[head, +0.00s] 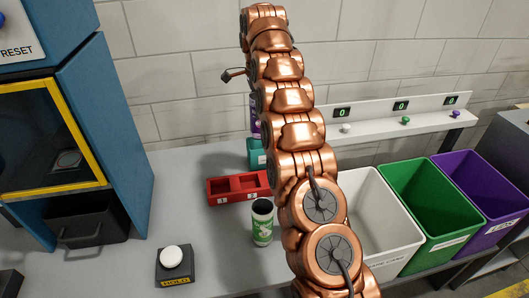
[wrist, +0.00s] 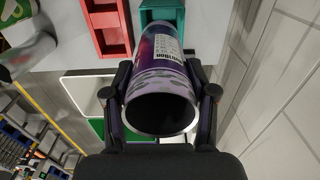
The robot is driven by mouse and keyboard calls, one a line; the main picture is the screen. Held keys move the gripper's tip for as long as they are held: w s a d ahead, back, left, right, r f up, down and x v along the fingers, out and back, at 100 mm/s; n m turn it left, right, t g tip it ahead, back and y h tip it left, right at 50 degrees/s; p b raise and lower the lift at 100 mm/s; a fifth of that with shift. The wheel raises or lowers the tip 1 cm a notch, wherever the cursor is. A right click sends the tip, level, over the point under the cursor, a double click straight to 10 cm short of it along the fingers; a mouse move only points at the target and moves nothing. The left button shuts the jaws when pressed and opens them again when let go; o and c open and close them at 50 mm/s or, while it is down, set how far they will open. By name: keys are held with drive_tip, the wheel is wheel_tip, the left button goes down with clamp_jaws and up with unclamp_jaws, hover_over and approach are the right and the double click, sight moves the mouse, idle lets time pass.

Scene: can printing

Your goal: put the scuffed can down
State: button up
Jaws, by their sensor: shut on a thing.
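A purple can (wrist: 165,52) with grey scuff-like patches near its rim is between the fingers of my gripper (wrist: 162,75) in the wrist view. My gripper is shut on it, and the can's open end faces the camera. In the head view a strip of the purple can (head: 254,112) shows left of my copper arm, above the teal tray (head: 255,150); the arm hides the rest and most of the gripper. A red tray (head: 232,197) with two slots marked 1 and 2 looks empty.
A white-and-green can (head: 262,228) stands in front of the red tray. A HOLD button (head: 173,258) sits at front left, by the blue machine (head: 125,140). White (head: 385,215), green (head: 425,200) and purple (head: 490,185) bins stand right. Bare table lies between machine and trays.

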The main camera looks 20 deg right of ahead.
sight(258, 134)
wheel_tip(258, 134, down, 5)
drive_tip(key=b, duration=0.4)
drive_tip(key=shift+w+f, duration=0.1)
drive_tip(key=shift+f, duration=0.05)
drive_tip(key=shift+d+f, duration=0.15)
drive_tip(key=shift+f+p, duration=0.7)
drive_tip(key=shift+f, duration=1.45)
drive_tip(key=shift+f+b, duration=0.5)
drive_tip(key=shift+f, duration=0.1)
drive_tip(key=o, duration=0.8)
drive_tip(key=shift+c, duration=0.2)
